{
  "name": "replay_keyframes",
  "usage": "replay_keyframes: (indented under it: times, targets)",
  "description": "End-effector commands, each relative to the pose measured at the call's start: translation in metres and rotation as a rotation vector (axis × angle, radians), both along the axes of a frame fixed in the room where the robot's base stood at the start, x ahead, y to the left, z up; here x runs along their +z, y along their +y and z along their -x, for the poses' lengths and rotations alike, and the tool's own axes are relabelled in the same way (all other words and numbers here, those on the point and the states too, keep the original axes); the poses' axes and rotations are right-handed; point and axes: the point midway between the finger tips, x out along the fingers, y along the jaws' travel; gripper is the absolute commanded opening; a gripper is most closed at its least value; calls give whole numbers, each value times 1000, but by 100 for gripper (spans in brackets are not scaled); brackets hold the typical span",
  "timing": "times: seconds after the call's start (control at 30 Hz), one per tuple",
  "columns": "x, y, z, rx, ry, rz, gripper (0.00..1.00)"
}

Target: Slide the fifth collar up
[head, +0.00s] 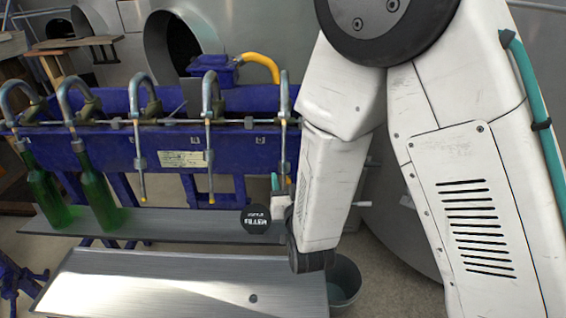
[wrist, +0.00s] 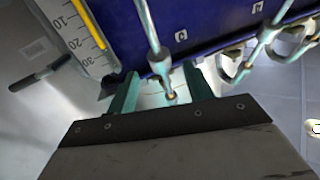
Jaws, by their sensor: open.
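The fifth filling spout (head: 284,110) is the rightmost on the blue filler, and its lower end passes behind my gripper. Its grey collar (head: 285,167) sits low on the tube, just above the gripper. My gripper (head: 277,184) is open, partly hidden by my arm in the head view. In the wrist view the two teal fingers of my gripper (wrist: 159,76) stand either side of the spout tube, with gaps on both sides. The collar (wrist: 158,56) shows there between or just beyond the fingertips; I cannot tell exactly. The spout's tip (wrist: 171,96) points toward the palm.
Green bottles stand under the first (head: 43,190) and second (head: 95,192) spouts on the grey shelf (head: 170,226). The third (head: 140,130) and fourth (head: 209,125) spouts hang free. A yellow-marked scale (wrist: 85,35) and a dark-handled lever (wrist: 35,76) are left in the wrist view.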

Motion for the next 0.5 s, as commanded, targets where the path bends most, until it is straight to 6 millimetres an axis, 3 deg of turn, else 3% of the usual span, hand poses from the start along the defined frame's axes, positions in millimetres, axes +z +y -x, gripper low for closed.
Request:
replay_keyframes:
  times: [0.5]
  targets:
    - [2, 11, -68, -3, -13, -1, 51]
